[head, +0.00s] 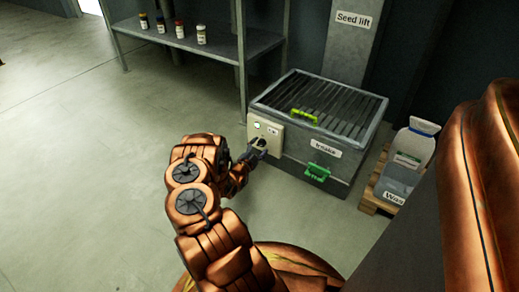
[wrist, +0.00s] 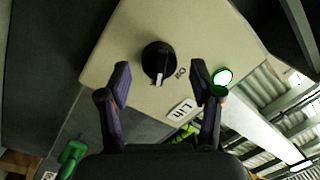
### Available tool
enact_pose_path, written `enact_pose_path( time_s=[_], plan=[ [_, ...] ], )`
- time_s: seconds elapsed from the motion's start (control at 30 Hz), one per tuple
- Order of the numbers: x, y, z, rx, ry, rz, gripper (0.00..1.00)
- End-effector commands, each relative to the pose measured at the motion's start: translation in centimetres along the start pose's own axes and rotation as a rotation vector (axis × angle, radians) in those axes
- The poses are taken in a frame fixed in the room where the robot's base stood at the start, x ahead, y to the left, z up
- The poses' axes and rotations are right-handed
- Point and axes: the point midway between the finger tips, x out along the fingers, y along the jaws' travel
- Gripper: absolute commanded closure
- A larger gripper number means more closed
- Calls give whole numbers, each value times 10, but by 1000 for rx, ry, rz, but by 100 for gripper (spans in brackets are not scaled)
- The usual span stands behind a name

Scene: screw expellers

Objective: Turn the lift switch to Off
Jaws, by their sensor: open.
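The lift switch is a black round knob (wrist: 158,60) with a white pointer mark, on a cream control box (wrist: 110,60). In the wrist view the mark points down the picture, and a small word beside it seems to read On. A green lamp (wrist: 222,77) on the box is lit, and a Lift label (wrist: 182,110) sits near it. My gripper (wrist: 160,82) is open, its two fingers on either side of the knob's lower part. I cannot tell whether they touch it. In the head view my gripper (head: 259,147) is at the box (head: 267,128) and partly hides the knob.
The box is on the corner of a grey intake bin (head: 340,110) with a grate and green handles. A shelf (head: 215,45) with several small bottles stands behind left. A bag (head: 410,150) stands on a pallet at right. The floor at left is clear.

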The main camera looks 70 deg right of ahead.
Motion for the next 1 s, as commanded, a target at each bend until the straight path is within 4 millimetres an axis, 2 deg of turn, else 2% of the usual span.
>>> enact_pose_path(
  time_s=[0.13, 0.4, 0.9, 1.0],
  plan=[
    [6, 0, 0, -1, -1, 0, 35],
    [7, 0, 0, -2, -2, 1, 36],
    [7, 1, 0, -2, -2, 2, 88],
    [7, 1, 0, -2, -2, 2, 96]
  ],
)
